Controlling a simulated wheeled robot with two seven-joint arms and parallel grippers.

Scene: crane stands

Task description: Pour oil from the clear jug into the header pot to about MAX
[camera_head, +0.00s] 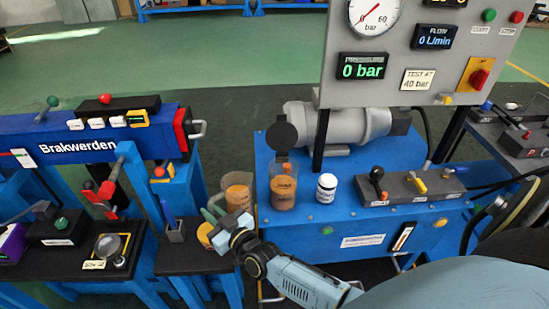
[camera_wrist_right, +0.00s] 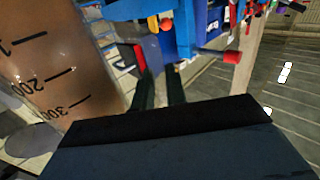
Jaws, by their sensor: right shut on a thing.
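The clear jug (camera_head: 238,192) holds brown oil and sits beside the left edge of the blue bench, left of the header pot. My right gripper (camera_head: 213,216) is shut on the jug at its left side; the exact grip is partly hidden. In the right wrist view the jug (camera_wrist_right: 62,60) fills the left, with 200 and 300 marks over brown oil, beside my gripper fingers (camera_wrist_right: 160,90). The clear header pot (camera_head: 284,190) stands on the bench with brown oil in it; its MAX mark is too small to read. A dark round lid (camera_head: 281,136) stands up behind it.
A grey motor (camera_head: 340,124) and gauge panel (camera_head: 420,60) rise behind. A black-topped table (camera_head: 185,258) with a yellow round item (camera_head: 206,235) is at left.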

